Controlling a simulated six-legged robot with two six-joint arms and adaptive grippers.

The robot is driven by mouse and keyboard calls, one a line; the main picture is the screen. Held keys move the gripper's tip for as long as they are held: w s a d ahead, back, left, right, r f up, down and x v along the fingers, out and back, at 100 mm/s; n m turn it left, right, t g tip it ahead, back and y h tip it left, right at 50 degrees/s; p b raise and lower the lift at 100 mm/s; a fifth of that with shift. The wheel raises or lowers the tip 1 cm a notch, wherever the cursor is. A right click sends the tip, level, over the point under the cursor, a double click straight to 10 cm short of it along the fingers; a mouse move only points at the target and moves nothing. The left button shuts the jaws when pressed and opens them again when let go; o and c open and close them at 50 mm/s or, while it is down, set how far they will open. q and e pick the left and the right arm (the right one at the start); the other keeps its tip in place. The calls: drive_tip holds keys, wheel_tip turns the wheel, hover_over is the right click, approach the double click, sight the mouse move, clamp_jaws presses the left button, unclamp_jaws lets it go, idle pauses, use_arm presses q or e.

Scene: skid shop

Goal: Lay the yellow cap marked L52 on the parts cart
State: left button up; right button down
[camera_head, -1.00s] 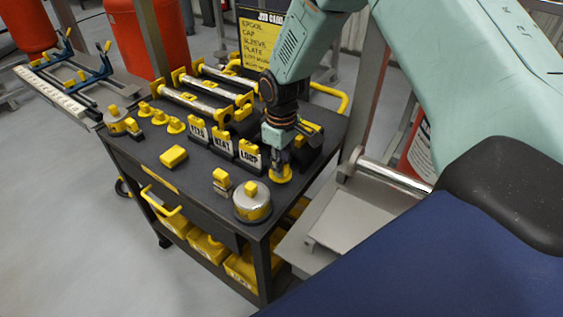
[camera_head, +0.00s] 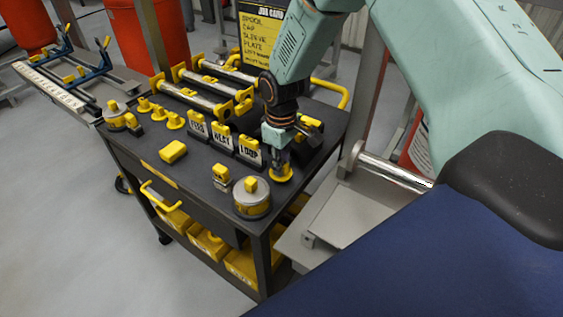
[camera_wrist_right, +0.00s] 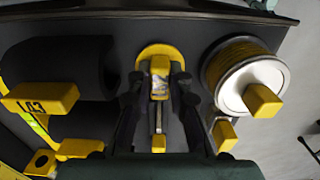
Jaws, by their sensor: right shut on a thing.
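A yellow cap (camera_head: 281,174) with a round flange is at the near right edge of the parts cart (camera_head: 206,176), on or just above its dark top. In the right wrist view the cap (camera_wrist_right: 155,48) shows as a yellow disc with a raised grip between my fingers. I cannot read a mark on it. My right gripper (camera_head: 276,158) points down from above and is shut on the cap's grip. It also shows in the right wrist view (camera_wrist_right: 159,78). My left gripper is in neither view.
A round silver-and-yellow spool (camera_head: 252,198) stands close beside the cap, with a small yellow-topped block (camera_head: 222,176) near it. Black holders with white labels (camera_head: 223,139) stand behind. Several small yellow caps (camera_head: 160,113) and chrome rollers (camera_head: 190,97) fill the far side.

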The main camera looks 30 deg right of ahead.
drive_tip(key=shift+f, duration=0.7)
drive_tip(key=shift+f, duration=0.3)
idle(0.4)
drive_tip(key=c, duration=1.2)
unclamp_jaws()
drive_tip(key=shift+o, duration=0.2)
drive_tip(key=shift+c, duration=0.8)
